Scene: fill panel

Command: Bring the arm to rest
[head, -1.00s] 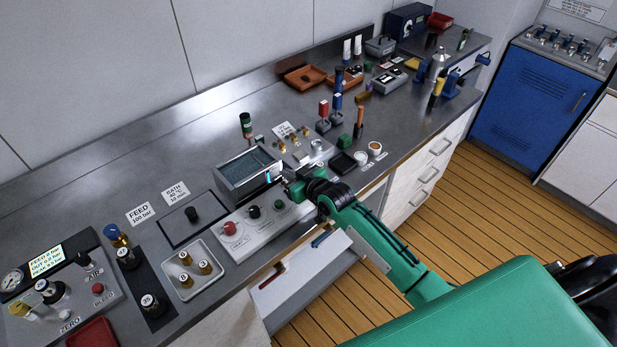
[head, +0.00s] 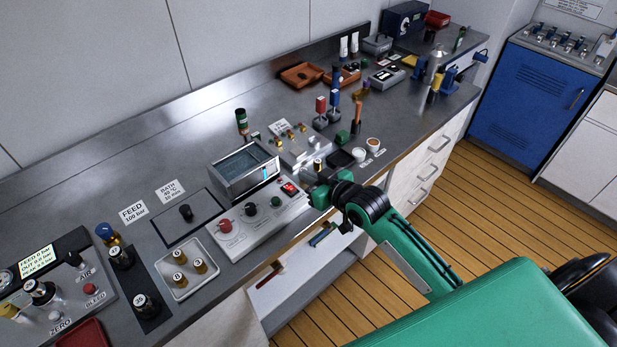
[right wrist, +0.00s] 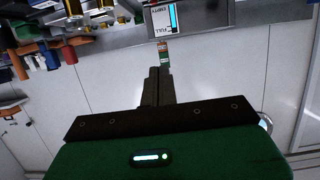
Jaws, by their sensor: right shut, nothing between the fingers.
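My right arm is green with black joints and reaches in from the lower right. In the head view my right gripper (head: 308,178) is at the counter's front edge, just right of the white control panel (head: 242,229). The wrist itself hides part of the fingers there. In the right wrist view the dark fingers of my right gripper (right wrist: 158,72) are together, with nothing between them. The metal box with a window (head: 230,178) stands to the left of the gripper, apart from it. My left gripper is not in view.
Fittings panel (head: 300,152), black pad (head: 339,158) and small white cups (head: 359,155) lie beyond the gripper. The wooden floor (head: 480,200) to the right is clear.

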